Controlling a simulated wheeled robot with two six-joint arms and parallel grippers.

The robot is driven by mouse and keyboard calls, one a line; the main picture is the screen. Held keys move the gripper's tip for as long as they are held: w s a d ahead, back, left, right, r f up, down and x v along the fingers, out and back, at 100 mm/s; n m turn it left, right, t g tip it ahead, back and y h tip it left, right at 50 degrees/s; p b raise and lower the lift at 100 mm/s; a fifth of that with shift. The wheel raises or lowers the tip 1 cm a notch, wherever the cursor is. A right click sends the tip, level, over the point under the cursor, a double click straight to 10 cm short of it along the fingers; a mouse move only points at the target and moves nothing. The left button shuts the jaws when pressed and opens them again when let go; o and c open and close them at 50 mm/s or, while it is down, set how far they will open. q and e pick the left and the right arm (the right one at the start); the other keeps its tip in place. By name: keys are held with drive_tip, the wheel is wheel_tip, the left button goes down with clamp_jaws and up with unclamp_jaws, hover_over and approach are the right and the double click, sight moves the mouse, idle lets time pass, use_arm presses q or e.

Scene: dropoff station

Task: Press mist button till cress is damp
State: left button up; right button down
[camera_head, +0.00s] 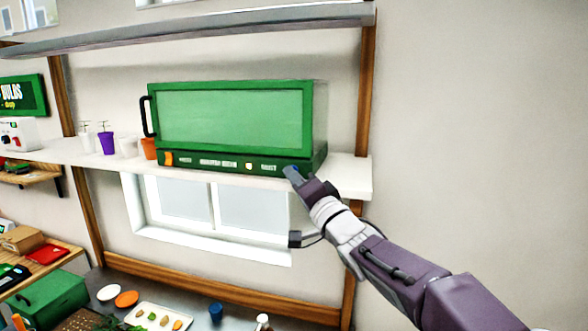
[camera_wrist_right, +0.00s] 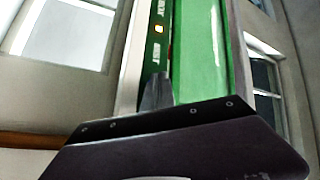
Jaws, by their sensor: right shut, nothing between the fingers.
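A green cabinet (camera_head: 235,85) with a pale green window and a black handle at its left stands on the white shelf. Its front base strip has an orange switch (camera_head: 168,158), small labels, a small pale light (camera_head: 249,166) and a MIST label near the right end. The light also shows in the right wrist view (camera_wrist_right: 160,28), lit white-yellow. My right gripper (camera_head: 290,171) is shut and empty, its tip at the strip's right end, just past the MIST label. The tip hides the mist button; I cannot tell whether they touch. No cress is discernible through the window. My left gripper is out of view.
Several small pots, one purple (camera_head: 107,143), stand left of the cabinet on the white shelf (camera_head: 345,178). A wooden post (camera_head: 366,90) rises close to its right. Below are a window (camera_head: 210,205) and a counter with a tray (camera_head: 160,318) and a blue cup (camera_head: 216,312).

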idle(0.4)
drive_tip(key=shift+s+a, duration=0.1)
drive_tip(key=shift+s, duration=0.25)
drive_tip(key=s+a+b, duration=0.2)
drive_tip(key=s+b, duration=0.2)
drive_tip(key=s, duration=0.1)
drive_tip(key=shift+s, duration=0.4)
drive_tip(key=shift+w, duration=0.1)
drive_tip(key=shift+d, duration=0.1)
